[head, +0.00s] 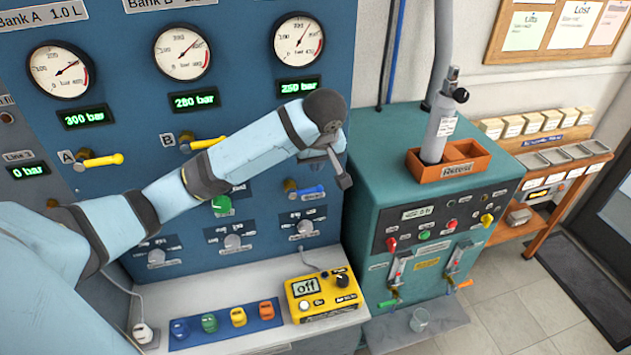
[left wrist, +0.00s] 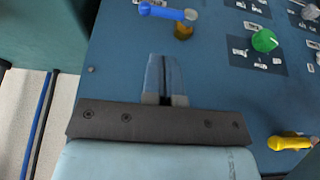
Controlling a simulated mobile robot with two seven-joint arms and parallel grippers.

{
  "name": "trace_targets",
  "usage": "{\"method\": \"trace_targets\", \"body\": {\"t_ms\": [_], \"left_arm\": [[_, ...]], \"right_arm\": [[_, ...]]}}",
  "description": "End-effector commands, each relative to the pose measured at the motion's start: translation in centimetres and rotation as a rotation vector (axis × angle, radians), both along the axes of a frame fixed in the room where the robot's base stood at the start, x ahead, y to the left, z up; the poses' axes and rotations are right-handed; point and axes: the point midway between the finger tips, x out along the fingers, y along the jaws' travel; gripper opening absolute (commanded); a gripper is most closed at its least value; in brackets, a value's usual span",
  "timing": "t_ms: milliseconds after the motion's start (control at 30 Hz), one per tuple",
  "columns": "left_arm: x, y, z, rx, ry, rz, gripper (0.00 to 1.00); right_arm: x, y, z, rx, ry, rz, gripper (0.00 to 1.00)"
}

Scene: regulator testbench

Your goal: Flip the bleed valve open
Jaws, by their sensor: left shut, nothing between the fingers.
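My left gripper (head: 345,180) is shut and empty in front of the right edge of the blue panel; its fingers (left wrist: 166,78) are together in the left wrist view. A blue lever valve (head: 307,192) with a brass body is on the panel below my arm. The blue lever (left wrist: 165,11) also shows at the top of the left wrist view, apart from the fingers. The teal cabinet carries a green-handled valve (head: 388,303) and an orange-handled valve (head: 464,285). I cannot read which valve is labelled bleed. My right gripper is not in view.
Yellow levers (head: 103,160) and (head: 207,143) stick out of the panel. A green knob (head: 221,204) is below my arm. A yellow meter (head: 322,294) and coloured plugs lie on the bench (head: 205,292). The teal cabinet (head: 385,160) stands to the right.

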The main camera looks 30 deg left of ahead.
Motion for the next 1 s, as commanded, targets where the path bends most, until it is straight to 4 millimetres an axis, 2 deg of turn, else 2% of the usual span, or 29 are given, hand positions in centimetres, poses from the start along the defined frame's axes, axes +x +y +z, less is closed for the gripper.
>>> {"method": "trace_targets", "body": {"t_ms": [267, 433, 633, 800, 1000], "left_arm": [[0.1, 0.0, -0.5, -0.002, 0.001, -0.002, 0.0], [0.5, 0.5, -2.9, -0.004, 0.003, -0.001, 0.0], [1.4, 1.7, -5.7, 0.001, 0.004, -0.002, 0.0], [2.0, 2.3, -8.0, 0.0, 0.003, -0.002, 0.0], [2.3, 2.7, -9.3, -0.001, 0.0, -0.004, 0.0]], "right_arm": [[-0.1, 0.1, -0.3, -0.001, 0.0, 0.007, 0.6], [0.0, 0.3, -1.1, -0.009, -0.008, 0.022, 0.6], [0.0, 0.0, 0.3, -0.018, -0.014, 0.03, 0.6], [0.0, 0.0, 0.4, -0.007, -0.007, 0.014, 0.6], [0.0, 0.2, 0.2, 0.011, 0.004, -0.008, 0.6]]}}
